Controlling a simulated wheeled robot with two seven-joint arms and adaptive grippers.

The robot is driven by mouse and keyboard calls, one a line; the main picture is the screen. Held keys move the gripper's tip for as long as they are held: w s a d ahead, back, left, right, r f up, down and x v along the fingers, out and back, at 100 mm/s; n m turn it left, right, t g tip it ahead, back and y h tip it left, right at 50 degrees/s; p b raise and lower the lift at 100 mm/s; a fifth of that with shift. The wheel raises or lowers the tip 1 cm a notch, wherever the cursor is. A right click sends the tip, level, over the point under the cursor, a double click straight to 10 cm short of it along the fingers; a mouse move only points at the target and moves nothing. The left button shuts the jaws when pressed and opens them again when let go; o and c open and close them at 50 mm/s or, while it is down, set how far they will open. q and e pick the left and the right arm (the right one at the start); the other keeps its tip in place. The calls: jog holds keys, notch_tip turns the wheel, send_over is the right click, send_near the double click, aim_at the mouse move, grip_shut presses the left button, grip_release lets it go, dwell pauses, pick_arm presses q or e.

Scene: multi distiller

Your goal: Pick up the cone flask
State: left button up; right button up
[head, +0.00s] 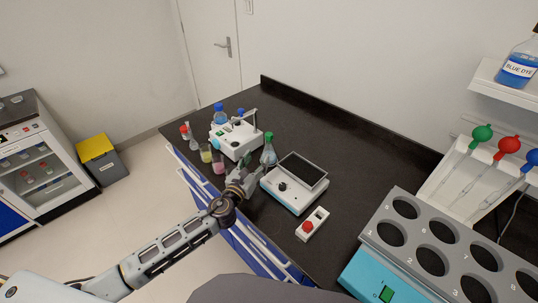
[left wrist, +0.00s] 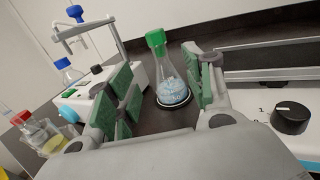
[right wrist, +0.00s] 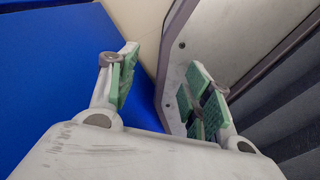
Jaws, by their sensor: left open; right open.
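The cone flask (head: 268,156) is clear glass with a green cap and stands upright on the black bench. In the left wrist view the cone flask (left wrist: 171,92) shows light blue contents and a dark ring at its base. My left gripper (head: 248,172) is open just in front of it. In the left wrist view the flask appears between the spread green pads of my left gripper (left wrist: 163,88), apart from both, as far as I can tell. My right gripper (right wrist: 163,88) is open and empty in the right wrist view; it is not seen in the head view.
A white device (head: 236,138) with blue-capped bottles stands left of the flask, and a balance-like device (head: 294,182) with a dark plate stands right. Small beakers (head: 218,166) are close to my left gripper. The bench's back middle (head: 320,130) is clear.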

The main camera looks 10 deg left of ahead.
aim_at(268, 143)
pick_arm(q)
jog(key=shift+w+d, duration=0.25)
jog(key=shift+w, duration=0.95)
jog(key=shift+w+d, duration=0.25)
jog(key=shift+w, duration=1)
jog(key=shift+w+d, duration=0.25)
jog(key=shift+w, duration=0.95)
pick_arm(e)
jog(key=shift+w+a+r, duration=0.25)
jog(key=shift+w+a, duration=0.15)
jog(key=shift+a, duration=0.25)
jog(key=shift+s+d, duration=0.1)
jog(key=shift+d, duration=0.1)
pick_arm(q)
jog(key=shift+w, duration=0.4)
jog(key=shift+w+d+f, duration=0.15)
jog(key=shift+w+d, duration=0.05)
jog(key=shift+w, duration=0.8)
jog(key=shift+w+d, duration=0.2)
jog(key=shift+w, duration=1)
pick_arm(e)
jog(key=shift+a, duration=0.2)
